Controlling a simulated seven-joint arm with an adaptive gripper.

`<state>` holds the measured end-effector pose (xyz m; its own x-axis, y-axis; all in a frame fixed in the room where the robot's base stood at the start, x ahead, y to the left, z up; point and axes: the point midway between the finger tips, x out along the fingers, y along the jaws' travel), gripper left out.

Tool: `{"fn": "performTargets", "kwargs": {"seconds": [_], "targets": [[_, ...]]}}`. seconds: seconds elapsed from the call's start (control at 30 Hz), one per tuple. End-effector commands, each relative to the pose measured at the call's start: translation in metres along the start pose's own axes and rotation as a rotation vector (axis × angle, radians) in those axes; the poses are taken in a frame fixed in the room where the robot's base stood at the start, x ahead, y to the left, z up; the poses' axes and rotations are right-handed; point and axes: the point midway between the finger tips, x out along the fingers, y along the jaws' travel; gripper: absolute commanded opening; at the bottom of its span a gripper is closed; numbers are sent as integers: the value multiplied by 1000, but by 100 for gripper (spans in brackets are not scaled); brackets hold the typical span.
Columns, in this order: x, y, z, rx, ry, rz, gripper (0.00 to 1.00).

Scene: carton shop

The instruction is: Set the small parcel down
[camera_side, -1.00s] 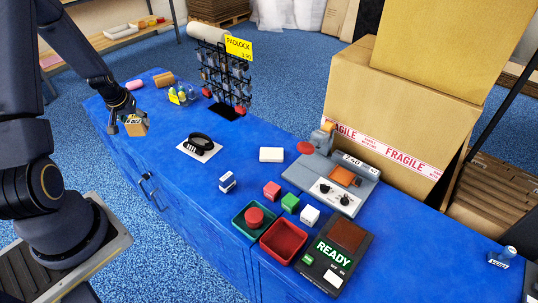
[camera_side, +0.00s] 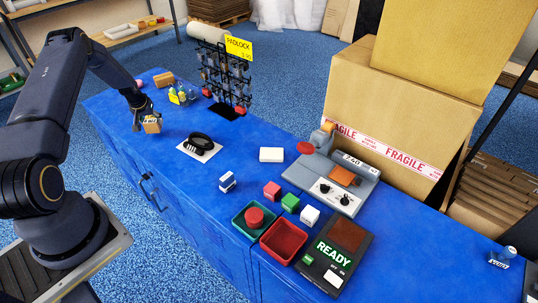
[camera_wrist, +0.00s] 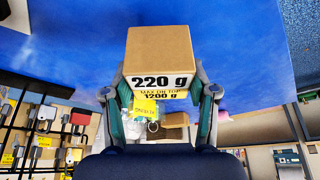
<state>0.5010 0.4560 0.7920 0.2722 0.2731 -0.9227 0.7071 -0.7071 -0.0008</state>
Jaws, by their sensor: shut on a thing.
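The small parcel (camera_side: 152,127) is a brown carton box. In the wrist view the parcel (camera_wrist: 157,45) shows a white label reading "220 g" and, below it, "MAX ON TOP 1200 g". My gripper (camera_side: 149,117) is shut on the parcel, over the left part of the blue counter. In the wrist view the fingers of my gripper (camera_wrist: 160,82) are on either side of the parcel. The parcel looks low over the counter top, but I cannot tell whether its underside touches it.
A padlock rack (camera_side: 226,80) stands to the right. Bare blue counter surrounds the parcel.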

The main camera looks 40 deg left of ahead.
Motion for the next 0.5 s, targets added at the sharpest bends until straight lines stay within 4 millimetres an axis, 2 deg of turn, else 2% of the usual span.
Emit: {"fn": "performTargets", "kwargs": {"seconds": [0.03, 0.13, 0.5], "targets": [[9, 0, 6, 0, -6, 1, 14], [19, 0, 10, 0, -3, 0, 14], [22, 0, 11, 0, -2, 1, 14]]}}
